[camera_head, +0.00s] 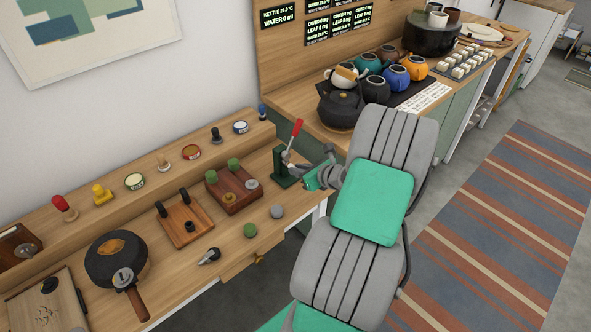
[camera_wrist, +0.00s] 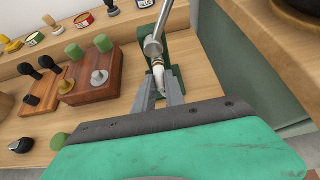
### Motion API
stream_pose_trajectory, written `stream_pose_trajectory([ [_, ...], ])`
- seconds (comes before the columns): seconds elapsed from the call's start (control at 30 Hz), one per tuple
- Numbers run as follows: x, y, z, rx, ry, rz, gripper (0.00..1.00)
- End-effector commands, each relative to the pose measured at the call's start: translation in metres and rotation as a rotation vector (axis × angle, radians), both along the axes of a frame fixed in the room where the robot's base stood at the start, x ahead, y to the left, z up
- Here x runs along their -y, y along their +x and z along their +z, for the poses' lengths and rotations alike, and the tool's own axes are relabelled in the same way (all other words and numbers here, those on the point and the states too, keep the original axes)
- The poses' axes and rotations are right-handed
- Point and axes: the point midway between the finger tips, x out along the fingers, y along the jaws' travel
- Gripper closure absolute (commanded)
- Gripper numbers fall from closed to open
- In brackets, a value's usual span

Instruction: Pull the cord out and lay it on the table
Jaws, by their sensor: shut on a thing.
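A green stand (camera_head: 283,168) with a red-handled lever (camera_head: 294,134) is on the wooden table. The stand also shows behind my fingers in the wrist view (camera_wrist: 182,62). My gripper (camera_wrist: 160,88) is shut on a pale banded piece (camera_wrist: 158,76) below a metal rod (camera_wrist: 154,44). In the head view, my gripper (camera_head: 291,166) is close against the stand, and the pale piece is too small to make out. I cannot make out a separate cord.
Left of the stand are a dark wooden block (camera_head: 232,192) with green knobs and a lighter board (camera_head: 184,222). A green knob (camera_head: 250,230) and a grey ball (camera_head: 277,211) are near the front edge. A drawer (camera_head: 252,262) juts out below. A teapot (camera_head: 341,108) stands behind.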

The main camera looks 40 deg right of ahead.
Motion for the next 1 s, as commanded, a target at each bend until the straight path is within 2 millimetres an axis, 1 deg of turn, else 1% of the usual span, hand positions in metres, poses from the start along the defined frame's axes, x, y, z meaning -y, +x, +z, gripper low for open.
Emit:
stream_pose_trajectory([
  [0.43, 0.000, -0.002, 0.000, 0.000, 0.001, 0.000, 1.00],
  [1.0, 0.001, -0.035, 0.001, -0.001, 0.002, -0.001, 1.00],
])
